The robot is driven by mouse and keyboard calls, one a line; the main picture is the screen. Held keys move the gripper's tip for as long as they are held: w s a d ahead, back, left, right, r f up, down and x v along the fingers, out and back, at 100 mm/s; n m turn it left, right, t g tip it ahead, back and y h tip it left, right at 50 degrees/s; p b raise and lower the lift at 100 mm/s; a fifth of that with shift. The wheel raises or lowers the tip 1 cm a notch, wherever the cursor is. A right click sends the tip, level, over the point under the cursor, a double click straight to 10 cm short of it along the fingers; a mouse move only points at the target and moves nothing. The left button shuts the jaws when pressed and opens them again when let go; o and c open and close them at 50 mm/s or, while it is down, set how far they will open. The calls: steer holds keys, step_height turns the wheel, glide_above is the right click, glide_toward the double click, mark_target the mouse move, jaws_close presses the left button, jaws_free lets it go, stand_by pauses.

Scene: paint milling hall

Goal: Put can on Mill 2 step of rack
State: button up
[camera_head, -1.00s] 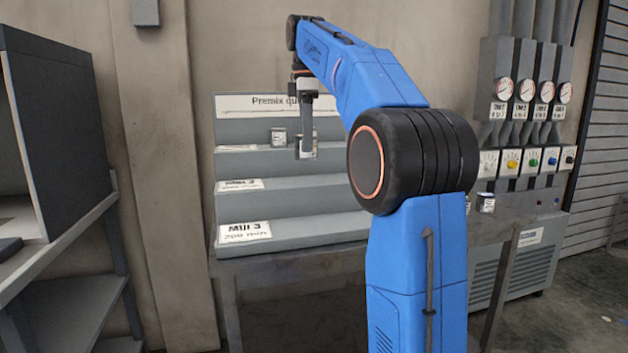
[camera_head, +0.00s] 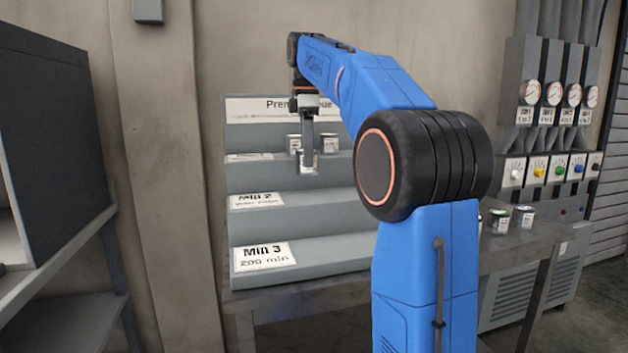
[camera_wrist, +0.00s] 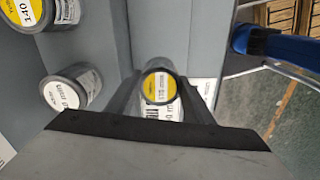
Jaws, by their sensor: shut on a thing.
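The grey stepped rack (camera_head: 300,264) stands on a table against the wall. Its Mill 2 step (camera_head: 320,206) is the middle one, marked by a Mill 2 label (camera_head: 257,201). My gripper (camera_head: 307,168) points down and is shut on a small can (camera_head: 307,162) with a yellow-topped label, which shows between the fingers in the wrist view (camera_wrist: 160,88). The held can appears in front of the step above Mill 2; whether it touches any surface I cannot tell. My arm hides the rack's right part.
Two other cans, one on the left (camera_head: 294,142) and one on the right (camera_head: 330,142), stand on a higher step behind my gripper. More cans (camera_head: 500,220) stand on the table at right. The Mill 2 and Mill 3 (camera_head: 264,256) steps look clear where visible. A dark cabinet (camera_head: 60,150) stands at left.

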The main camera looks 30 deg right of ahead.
mark_target(307, 175)
steer(key=shift+f, duration=3.1)
steer(key=o, duration=1.2)
steer(key=shift+f, duration=0.1)
steer(key=shift+c, duration=0.2)
